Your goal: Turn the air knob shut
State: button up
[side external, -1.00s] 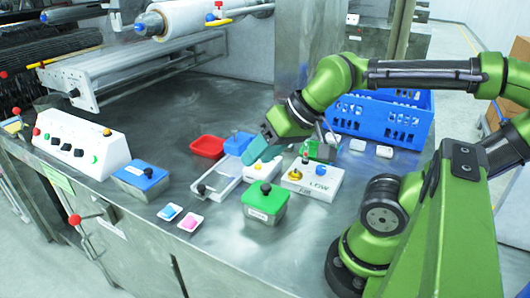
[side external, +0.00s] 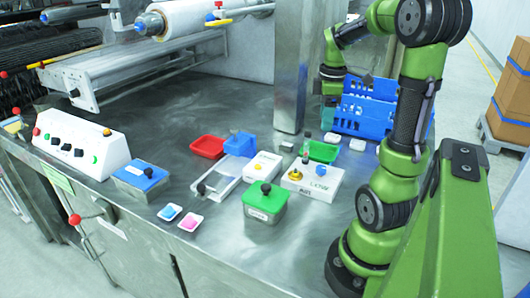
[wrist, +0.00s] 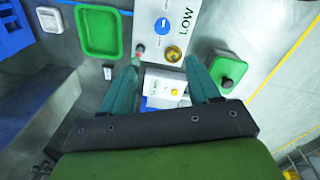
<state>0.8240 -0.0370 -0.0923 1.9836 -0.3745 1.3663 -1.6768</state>
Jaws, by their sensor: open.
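A white box (side external: 312,182) with a blue knob (side external: 322,169) and a brass-yellow knob (side external: 295,174) stands on the steel table. Its front reads LOW, beside a smaller word that looks like AIR. The wrist view shows the blue knob (wrist: 162,25) with a white mark, and the brass knob (wrist: 172,54) beyond my fingertips. I cannot tell which knob is the air knob. My gripper (wrist: 163,66) is open and empty, its teal fingers apart and clear of both knobs. In the side view my wrist is behind the box, near the blue crate; the fingers are hard to make out.
A second white box (side external: 262,167), a green-lidded box (side external: 265,201), a green tray (side external: 322,151) and a red tray (side external: 208,147) crowd around. The blue crate (side external: 365,105) stands behind. Bare table lies at the front.

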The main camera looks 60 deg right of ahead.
aim_at(321, 168)
jog(key=f+n, duration=0.1)
jog(key=f, duration=0.4)
jog(key=f+n, duration=0.2)
jog(key=f, duration=0.3)
jog(key=f+n, duration=0.1)
jog(key=f, duration=0.5)
jog(key=shift+s+n, duration=0.2)
jog(key=shift+n, duration=0.2)
jog(key=c, duration=1)
jog(key=shift+c, duration=0.2)
